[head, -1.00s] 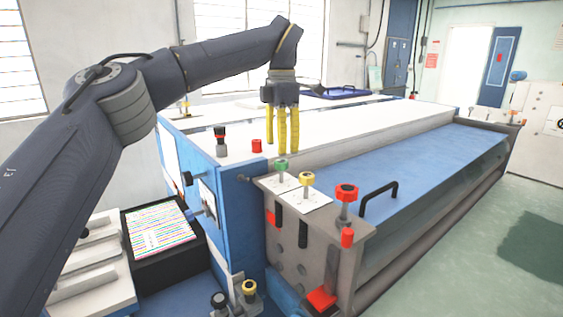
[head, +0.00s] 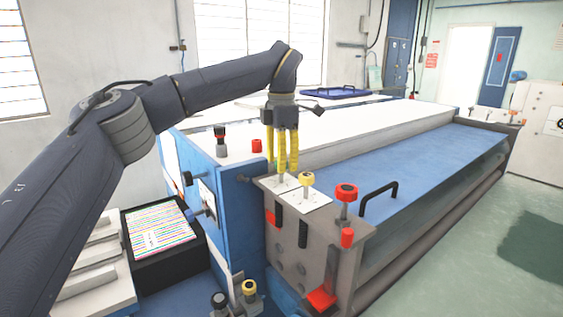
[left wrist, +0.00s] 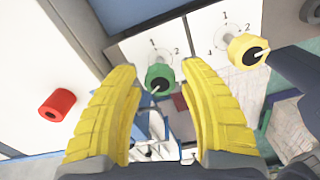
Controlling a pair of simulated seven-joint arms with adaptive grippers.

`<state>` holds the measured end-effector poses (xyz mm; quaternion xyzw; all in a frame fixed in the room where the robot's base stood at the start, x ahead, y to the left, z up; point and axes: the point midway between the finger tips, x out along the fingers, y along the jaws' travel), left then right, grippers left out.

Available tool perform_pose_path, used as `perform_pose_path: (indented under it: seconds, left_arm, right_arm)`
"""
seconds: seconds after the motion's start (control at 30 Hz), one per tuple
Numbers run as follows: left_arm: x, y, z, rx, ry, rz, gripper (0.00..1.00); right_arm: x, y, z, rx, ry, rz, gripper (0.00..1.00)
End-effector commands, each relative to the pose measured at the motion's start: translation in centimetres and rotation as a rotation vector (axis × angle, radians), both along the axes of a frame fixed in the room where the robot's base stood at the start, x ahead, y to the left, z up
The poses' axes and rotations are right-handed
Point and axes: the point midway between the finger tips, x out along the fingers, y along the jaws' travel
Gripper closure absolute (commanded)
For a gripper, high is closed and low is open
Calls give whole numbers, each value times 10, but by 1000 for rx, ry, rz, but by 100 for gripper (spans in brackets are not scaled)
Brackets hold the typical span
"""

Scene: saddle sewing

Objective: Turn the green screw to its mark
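The green screw (left wrist: 160,78) stands on a white card (left wrist: 148,42) with the printed numbers 1 and 2 beside it. A pale line on its head points to the lower left in the left wrist view. My left gripper (left wrist: 162,85) is open, with its yellow ribbed fingers on either side of the screw and gaps showing between them and its head. In the head view, my left gripper (head: 283,166) points down over the screw and its fingers hide the green head. My right gripper is not in view.
A yellow screw (head: 306,180) stands close to the right of the fingers, also in the left wrist view (left wrist: 247,50). A red knob (head: 346,192) and black handle (head: 379,200) are farther right. A red cap (head: 257,146) and black-red knob (head: 220,140) stand left on the white top.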

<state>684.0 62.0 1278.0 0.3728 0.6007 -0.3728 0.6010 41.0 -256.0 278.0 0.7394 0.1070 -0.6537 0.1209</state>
Motion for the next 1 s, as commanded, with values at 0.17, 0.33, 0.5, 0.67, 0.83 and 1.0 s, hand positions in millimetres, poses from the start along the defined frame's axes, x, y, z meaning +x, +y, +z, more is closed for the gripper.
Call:
perform_pose_path:
  seconds: [0.17, 0.33, 0.5, 0.67, 0.83, 1.0]
  left_arm:
    - [0, 0, 0, 0, 0, 0, 79]
    - [0, 0, 0, 0, 0, 0, 99]
    - [0, 0, 0, 0, 0, 2, 100]
    - [0, 0, 0, 0, -1, 30, 100]
    - [0, 0, 0, 0, 0, 117, 100]
    - [0, 0, 1, 1, -2, 258, 100]
  right_arm:
    - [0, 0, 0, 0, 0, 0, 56]
    - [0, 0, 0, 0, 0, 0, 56]
    - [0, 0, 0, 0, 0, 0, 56]
    - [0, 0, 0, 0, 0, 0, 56]
    - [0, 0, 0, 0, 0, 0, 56]
    - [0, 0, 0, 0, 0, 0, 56]
